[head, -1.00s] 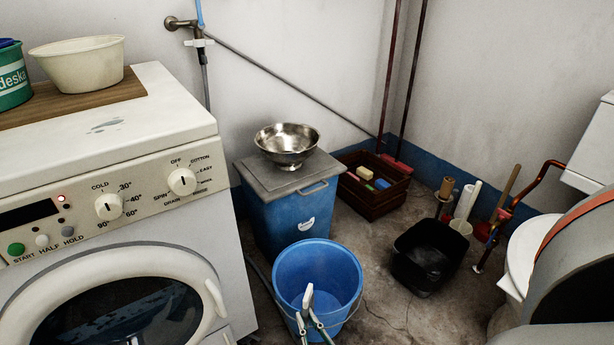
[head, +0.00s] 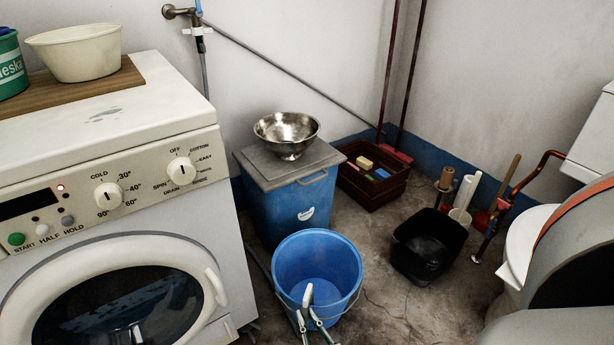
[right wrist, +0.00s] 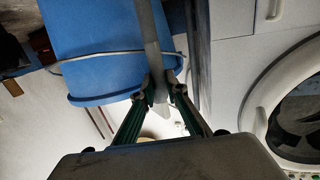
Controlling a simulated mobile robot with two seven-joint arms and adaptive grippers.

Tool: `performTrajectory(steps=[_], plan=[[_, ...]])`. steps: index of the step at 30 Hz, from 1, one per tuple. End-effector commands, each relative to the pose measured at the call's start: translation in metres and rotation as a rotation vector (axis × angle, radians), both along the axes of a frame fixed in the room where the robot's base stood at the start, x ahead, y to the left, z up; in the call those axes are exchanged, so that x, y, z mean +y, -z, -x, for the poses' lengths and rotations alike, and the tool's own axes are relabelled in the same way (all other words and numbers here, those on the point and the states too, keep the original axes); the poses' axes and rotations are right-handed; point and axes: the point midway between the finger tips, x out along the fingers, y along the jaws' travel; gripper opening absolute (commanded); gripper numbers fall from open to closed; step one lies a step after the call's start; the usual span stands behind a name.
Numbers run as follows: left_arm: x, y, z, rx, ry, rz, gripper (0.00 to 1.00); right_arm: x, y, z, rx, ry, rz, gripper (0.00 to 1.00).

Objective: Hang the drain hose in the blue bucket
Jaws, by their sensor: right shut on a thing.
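My right gripper (head: 311,320) is at the bucket's near side, shut on the grey drain hose (head: 307,293). The hose's pale end sticks up above the fingers, in front of the bucket's near rim. In the right wrist view, the gripper (right wrist: 162,94) grips the hose (right wrist: 149,35) close to its end, and the hose runs along the outside of the bucket (right wrist: 95,45). I cannot tell whether the end crosses the rim. My left gripper is not in view.
Behind the bucket is a blue bin (head: 292,205) with a grey lid and a metal bowl (head: 287,137) on it. A black tub (head: 424,245) stands to the right, and a brown crate (head: 373,190) at the back. Floor between bucket and tub is clear.

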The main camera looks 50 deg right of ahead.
Motion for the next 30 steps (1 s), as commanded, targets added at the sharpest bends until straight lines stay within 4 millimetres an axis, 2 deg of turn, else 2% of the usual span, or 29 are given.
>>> performTrajectory(steps=[8,9,11,23,30], plan=[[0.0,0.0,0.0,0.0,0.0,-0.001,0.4,0.001,0.001,0.0,0.0,-0.001,-0.001,0.0],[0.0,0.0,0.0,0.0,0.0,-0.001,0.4,0.001,0.001,0.0,0.0,-0.001,-0.001,0.19],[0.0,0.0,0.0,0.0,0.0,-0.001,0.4,0.001,0.001,0.0,0.0,-0.001,-0.001,0.33],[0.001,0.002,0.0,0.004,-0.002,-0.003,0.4,0.0,-0.001,0.0,0.0,0.0,0.0,0.33],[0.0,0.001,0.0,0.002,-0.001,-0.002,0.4,0.0,-0.016,0.0,-0.002,0.001,-0.001,0.33]])
